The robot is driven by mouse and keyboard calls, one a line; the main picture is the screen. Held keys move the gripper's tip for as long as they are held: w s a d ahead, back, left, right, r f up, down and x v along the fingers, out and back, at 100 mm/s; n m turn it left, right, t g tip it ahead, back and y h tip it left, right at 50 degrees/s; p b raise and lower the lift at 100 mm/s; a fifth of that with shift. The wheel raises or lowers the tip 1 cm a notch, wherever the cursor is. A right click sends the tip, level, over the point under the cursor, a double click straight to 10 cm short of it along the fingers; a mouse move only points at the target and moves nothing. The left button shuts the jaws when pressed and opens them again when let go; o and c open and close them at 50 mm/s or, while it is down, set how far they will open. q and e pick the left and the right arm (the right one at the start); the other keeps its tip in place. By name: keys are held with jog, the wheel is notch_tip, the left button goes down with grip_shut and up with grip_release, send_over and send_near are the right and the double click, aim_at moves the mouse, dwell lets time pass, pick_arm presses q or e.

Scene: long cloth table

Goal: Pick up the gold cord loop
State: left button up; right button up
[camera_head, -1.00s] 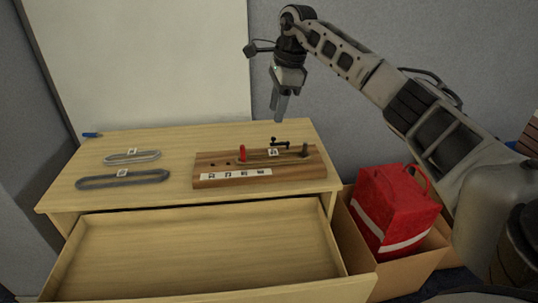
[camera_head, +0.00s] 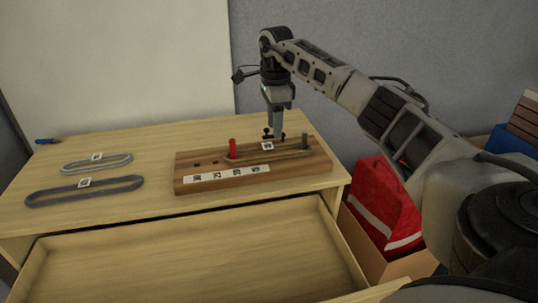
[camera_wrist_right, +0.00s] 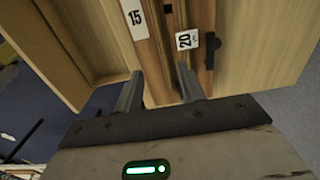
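The gold cord loop (camera_head: 288,154) lies on the wooden peg board (camera_head: 200,183), stretched between the red peg (camera_head: 232,149) and a dark peg (camera_head: 304,142) on the right. A white tag (camera_head: 267,146) sits on it; in the right wrist view the tag (camera_wrist_right: 184,41) reads 20. In that view the thin cord (camera_wrist_right: 184,16) runs toward the space between the fingers. My right gripper (camera_head: 275,131) is open, pointing down just above the board behind the tag; its fingers also show in the right wrist view (camera_wrist_right: 160,73). Whether they touch the cord is unclear. My left gripper is out of view.
Two grey loops with tags, a lighter one (camera_head: 118,161) and a darker one (camera_head: 110,189), lie at the left of the table (camera_head: 140,212). An open drawer (camera_head: 200,265) juts out in front. A box with a red bag (camera_head: 380,205) stands at right.

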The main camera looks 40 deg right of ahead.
aim_at(272, 155)
jog(key=f, duration=0.8)
jog(key=shift+w+a+f, duration=0.2)
jog(key=shift+w+f, duration=0.15)
grip_shut()
